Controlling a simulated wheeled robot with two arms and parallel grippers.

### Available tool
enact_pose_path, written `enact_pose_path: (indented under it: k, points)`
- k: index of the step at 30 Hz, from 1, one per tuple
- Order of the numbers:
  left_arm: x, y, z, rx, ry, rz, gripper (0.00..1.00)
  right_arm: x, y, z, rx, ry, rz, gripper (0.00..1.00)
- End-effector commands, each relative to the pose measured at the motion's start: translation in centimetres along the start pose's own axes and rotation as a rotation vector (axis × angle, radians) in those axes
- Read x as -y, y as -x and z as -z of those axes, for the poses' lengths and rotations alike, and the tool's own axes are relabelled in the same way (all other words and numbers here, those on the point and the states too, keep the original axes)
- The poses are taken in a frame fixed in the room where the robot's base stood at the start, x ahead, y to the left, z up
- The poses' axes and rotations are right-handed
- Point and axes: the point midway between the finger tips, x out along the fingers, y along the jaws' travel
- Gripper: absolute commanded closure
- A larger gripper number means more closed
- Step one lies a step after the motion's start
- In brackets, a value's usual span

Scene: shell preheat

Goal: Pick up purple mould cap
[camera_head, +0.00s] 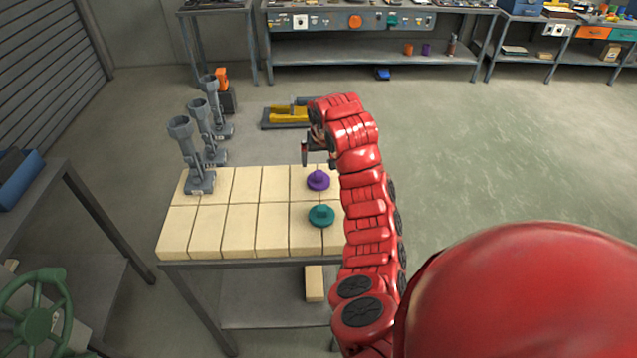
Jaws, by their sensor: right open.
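The purple mould cap (318,180) sits on the pale block-topped table (240,215), near its far right part. It is a round disc with a knob on top. A similar teal cap (321,215) sits just nearer on the same table. My right gripper (306,153) is above and slightly beyond the purple cap, apart from it in the picture. It is open and holds nothing that I can see. My red right arm covers the table's right edge. My left gripper is not in view.
Several grey stands with cup-like tops (190,155) rise at the table's far left corner. A yellow and grey device (288,115) lies beyond the table. A green handwheel (35,310) is at the lower left. The floor to the right is clear.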

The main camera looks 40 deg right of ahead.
Motion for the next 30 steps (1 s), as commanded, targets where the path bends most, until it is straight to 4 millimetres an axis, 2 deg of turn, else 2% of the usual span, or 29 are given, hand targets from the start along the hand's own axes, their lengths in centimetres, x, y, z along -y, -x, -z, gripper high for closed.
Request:
enact_pose_path:
  k: [6, 14, 17, 20, 24, 30]
  points:
    - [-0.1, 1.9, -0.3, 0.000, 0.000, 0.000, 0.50, -0.1, -3.1, -0.2, -0.001, -0.004, 0.002, 0.00]
    - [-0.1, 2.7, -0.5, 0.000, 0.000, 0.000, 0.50, 0.0, -5.8, -0.1, 0.003, -0.002, 0.001, 0.00]
    - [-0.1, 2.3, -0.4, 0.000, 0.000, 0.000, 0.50, 0.0, -6.1, -0.1, 0.004, -0.001, 0.000, 0.00]
    - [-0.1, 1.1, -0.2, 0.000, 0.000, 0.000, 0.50, 0.2, -6.8, 0.1, 0.003, 0.000, 0.000, 0.00]
    - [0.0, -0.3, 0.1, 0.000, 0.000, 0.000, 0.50, 0.3, -8.8, 0.0, 0.006, 0.000, -0.001, 0.00]
    - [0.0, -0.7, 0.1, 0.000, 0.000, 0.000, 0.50, 0.3, -10.8, 0.0, 0.001, -0.002, 0.000, 0.00]
